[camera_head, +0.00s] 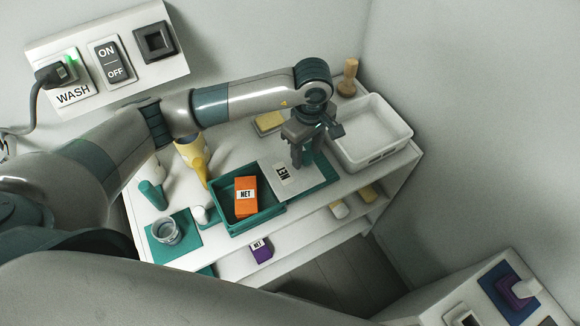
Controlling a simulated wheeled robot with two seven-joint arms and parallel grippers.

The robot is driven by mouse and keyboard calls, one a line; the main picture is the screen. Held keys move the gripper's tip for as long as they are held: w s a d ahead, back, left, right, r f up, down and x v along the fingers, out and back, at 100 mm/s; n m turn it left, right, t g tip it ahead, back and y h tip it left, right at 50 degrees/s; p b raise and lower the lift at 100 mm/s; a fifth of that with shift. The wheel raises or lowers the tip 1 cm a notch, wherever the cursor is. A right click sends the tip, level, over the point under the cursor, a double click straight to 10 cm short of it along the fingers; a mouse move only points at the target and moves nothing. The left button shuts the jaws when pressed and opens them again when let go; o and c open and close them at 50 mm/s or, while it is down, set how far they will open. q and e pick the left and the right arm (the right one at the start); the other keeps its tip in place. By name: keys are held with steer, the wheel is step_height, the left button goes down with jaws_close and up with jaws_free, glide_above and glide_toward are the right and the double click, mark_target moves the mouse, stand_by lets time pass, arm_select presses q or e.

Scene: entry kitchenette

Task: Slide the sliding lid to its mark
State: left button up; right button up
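The sliding lid (280,174) is a pale flat panel with a NET label. It lies to the right of the open part of a teal box (262,222), over a teal base (325,177). An orange NET carton (245,197) sits inside the box and shows fully from above. My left gripper (299,162) points down, with its fingertips at the right part of the lid. The gripper's own body hides whether its fingers are shut on a handle. I cannot make out the lid's mark. My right gripper is out of view.
A white basin (372,135) stands close to the right of my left gripper. A yellow watering can (193,157), a teal bottle (152,194) and a glass jar (166,232) are left of the box. A sponge (269,122) lies behind. A purple NET carton (261,250) sits below.

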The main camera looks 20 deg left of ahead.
mark_target(270, 182)
arm_select(q)
steer(key=c, duration=0.9)
steer(key=shift+c, duration=0.2)
steer(key=shift+s+a, duration=0.1)
steer(key=shift+a, duration=0.05)
steer(key=shift+s+a+b, duration=0.4)
steer(key=shift+s+a, duration=1.35)
steer(key=shift+s+a+b, duration=0.4)
steer(key=shift+s+a, duration=0.45)
steer(key=shift+s, duration=0.25)
steer(key=shift+s+a+b, duration=0.4)
steer(key=shift+s+a, duration=0.45)
steer(key=shift+s, duration=0.25)
steer(key=shift+s+a+r, duration=0.1)
steer(key=shift+s+a, duration=0.35)
steer(key=shift+s, duration=0.05)
